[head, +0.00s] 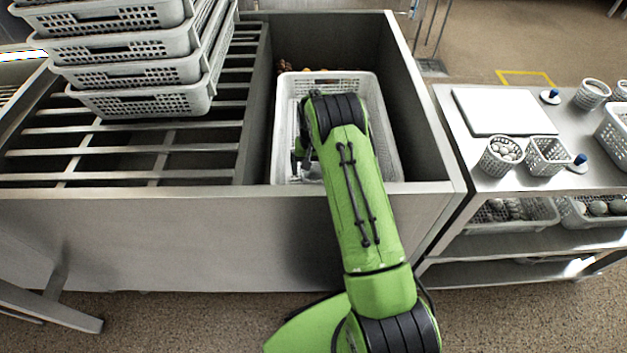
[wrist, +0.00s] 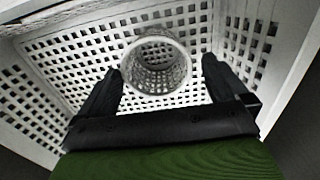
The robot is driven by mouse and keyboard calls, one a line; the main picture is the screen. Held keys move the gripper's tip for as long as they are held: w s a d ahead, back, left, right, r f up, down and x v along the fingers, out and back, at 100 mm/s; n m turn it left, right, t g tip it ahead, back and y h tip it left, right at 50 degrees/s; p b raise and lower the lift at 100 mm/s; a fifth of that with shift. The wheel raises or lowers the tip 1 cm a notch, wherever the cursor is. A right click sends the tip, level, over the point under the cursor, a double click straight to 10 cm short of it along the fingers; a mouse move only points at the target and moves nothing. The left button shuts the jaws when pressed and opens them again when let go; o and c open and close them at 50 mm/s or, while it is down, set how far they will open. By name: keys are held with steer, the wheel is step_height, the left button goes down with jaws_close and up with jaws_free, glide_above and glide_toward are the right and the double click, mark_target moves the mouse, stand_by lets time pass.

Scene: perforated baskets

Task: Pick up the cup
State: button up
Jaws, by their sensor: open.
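In the wrist view a round perforated cup (wrist: 133,79) lies inside a white perforated basket (wrist: 60,60). The cup's open mouth faces the camera. My gripper (wrist: 160,75) is open, with one dark finger on each side of the cup and a gap to each. I cannot tell how deep the cup sits between the fingers. In the head view the same basket (head: 386,135) stands in a metal sink, and my green arm reaches down into it. The arm hides the cup and most of my gripper there.
The sink walls (head: 420,110) rise around the basket. A slatted metal rack (head: 130,155) with stacked white baskets (head: 140,100) is at the left. A side table at the right holds a white board (head: 503,111), small perforated cups (head: 502,155) and stones.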

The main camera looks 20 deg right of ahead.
mark_target(314, 176)
step_height(314, 176, down, 5)
steer(key=shift+s+d+r+b, duration=0.1)
steer(key=shift+d+r+b, duration=0.05)
steer(key=shift+b, duration=0.7)
steer(key=shift+r, duration=0.1)
steer(key=c, duration=0.8)
